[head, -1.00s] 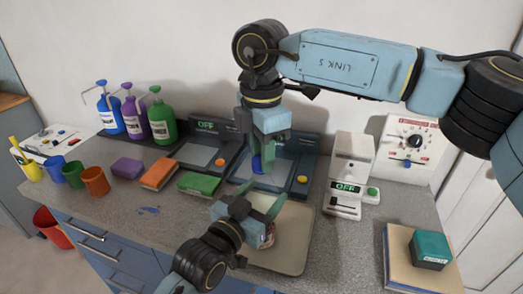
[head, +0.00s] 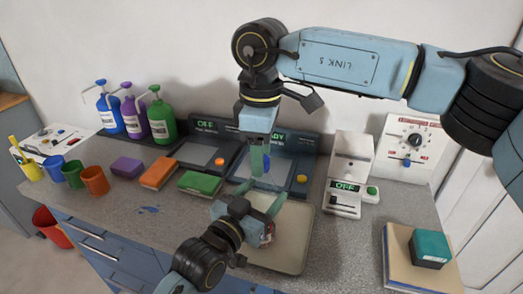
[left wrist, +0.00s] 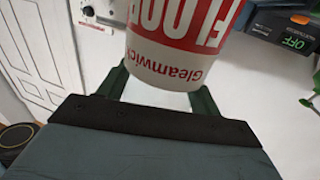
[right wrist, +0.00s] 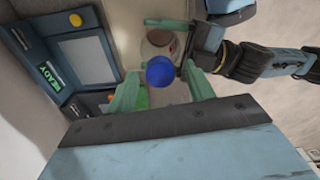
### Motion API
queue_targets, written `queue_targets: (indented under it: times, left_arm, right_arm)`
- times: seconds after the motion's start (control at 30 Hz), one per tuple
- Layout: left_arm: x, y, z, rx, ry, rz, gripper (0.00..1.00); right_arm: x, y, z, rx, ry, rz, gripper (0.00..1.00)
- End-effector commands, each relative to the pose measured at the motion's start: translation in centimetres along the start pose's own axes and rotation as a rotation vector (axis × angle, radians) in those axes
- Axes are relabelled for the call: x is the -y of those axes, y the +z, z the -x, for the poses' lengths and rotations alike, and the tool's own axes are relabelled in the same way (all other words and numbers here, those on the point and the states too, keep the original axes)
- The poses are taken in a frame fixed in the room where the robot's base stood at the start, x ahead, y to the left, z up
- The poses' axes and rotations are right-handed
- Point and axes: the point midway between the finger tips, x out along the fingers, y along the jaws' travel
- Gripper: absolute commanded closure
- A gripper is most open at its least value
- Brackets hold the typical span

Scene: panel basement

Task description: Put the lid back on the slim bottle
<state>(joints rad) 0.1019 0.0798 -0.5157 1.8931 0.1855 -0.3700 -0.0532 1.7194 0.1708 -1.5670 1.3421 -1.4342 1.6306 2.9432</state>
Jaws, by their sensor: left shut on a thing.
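The slim bottle (left wrist: 175,60) has a white body with a red label and fills the space between my left gripper's fingers (left wrist: 165,90). In the head view my left gripper (head: 262,197) holds it over the tray, and only part of the label (head: 268,235) shows beside the gripper. The round blue lid (right wrist: 160,72) appears over the bottle in the right wrist view. My right gripper (right wrist: 165,75) points down with its fingers apart on either side of the lid.
A beige tray (head: 293,250) lies beneath. Behind are devices with OFF and READY displays (head: 205,124). A white device (head: 352,160) stands right of them. Sponges (head: 200,183), cups (head: 95,180) and pump bottles (head: 160,120) stand left. A teal box (head: 430,248) lies right.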

Motion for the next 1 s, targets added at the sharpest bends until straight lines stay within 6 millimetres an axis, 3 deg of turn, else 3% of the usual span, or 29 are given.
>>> queue_targets:
  times: [0.27,0.67,1.0]
  left_arm:
    - [0.0,0.1,0.0,0.002,0.000,0.000,0.99]
    - [0.0,0.1,0.0,0.002,0.000,0.000,0.99]
    - [0.0,0.1,0.0,0.002,0.000,0.000,0.99]
  right_arm:
    - [0.0,0.0,0.2,0.001,0.000,0.001,0.48]
    - [-0.1,0.0,4.4,0.001,0.001,-0.001,0.48]
    - [0.0,0.0,4.5,0.001,0.000,0.015,0.51]
